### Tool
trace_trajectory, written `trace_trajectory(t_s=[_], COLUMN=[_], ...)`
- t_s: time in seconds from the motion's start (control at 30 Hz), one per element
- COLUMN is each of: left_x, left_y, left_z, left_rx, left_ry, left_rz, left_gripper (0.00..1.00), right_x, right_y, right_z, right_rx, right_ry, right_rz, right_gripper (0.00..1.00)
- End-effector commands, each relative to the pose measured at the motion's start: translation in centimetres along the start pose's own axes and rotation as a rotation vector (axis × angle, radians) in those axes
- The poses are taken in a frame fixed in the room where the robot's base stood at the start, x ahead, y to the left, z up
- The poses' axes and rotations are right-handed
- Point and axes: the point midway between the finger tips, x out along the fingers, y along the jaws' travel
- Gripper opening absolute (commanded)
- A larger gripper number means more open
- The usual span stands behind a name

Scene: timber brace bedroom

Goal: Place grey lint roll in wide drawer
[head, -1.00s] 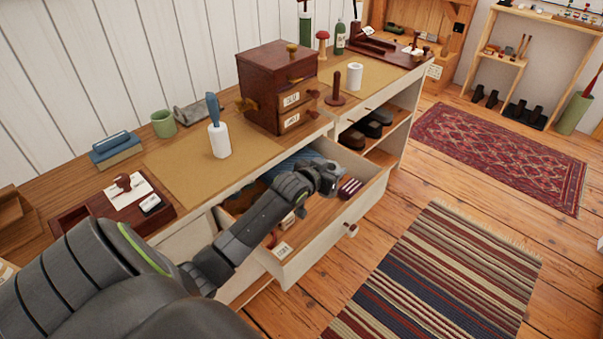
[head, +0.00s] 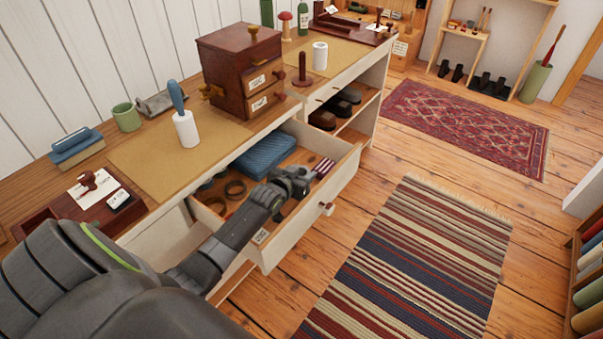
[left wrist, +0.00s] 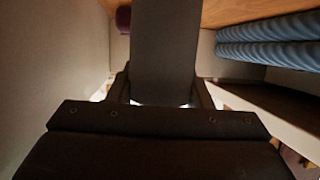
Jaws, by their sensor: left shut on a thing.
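The wide drawer (head: 290,232) is pulled open from the cabinet. My left gripper (head: 297,183) is inside its outline, near the front panel and beside a small red-and-white striped item. In the left wrist view my left gripper (left wrist: 165,92) is shut on a dark grey thing, which I take to be the grey lint roll (left wrist: 165,45); it stands out between the fingers over the wooden drawer floor. In the head view the roll is hidden by the gripper, and I cannot tell whether it touches the floor. My right gripper is not in view.
The drawer also holds a folded blue cloth (head: 264,155), dark rings (head: 235,188) and the striped item (head: 323,168). On the top stand a blue-handled white roller (head: 187,130) and a small wooden chest (head: 240,75). A striped rug (head: 410,260) lies in front.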

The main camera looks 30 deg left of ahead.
Motion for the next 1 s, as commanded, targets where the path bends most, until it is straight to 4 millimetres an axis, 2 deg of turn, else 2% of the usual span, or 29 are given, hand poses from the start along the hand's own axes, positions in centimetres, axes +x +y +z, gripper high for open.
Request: trace_trajectory(t_s=[0.03, 0.2, 0.57, 1.0], left_x=[0.1, 0.0, -0.3, -6.0], left_y=[0.0, 0.0, 0.0, 0.0], left_z=[0.2, 0.1, -0.2, -0.1], left_rx=[0.000, 0.000, 0.000, 0.001], left_ry=[-0.001, -0.001, -0.001, -0.002], left_rz=[0.000, 0.000, 0.000, 0.000], left_gripper=[0.47, 0.67, 0.67, 0.67], right_x=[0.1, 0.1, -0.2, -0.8], right_y=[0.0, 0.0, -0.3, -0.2], right_z=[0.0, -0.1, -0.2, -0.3], right_rx=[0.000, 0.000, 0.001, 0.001], right_ry=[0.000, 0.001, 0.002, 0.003], right_rz=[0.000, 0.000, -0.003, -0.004], right_gripper=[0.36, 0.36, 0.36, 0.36])
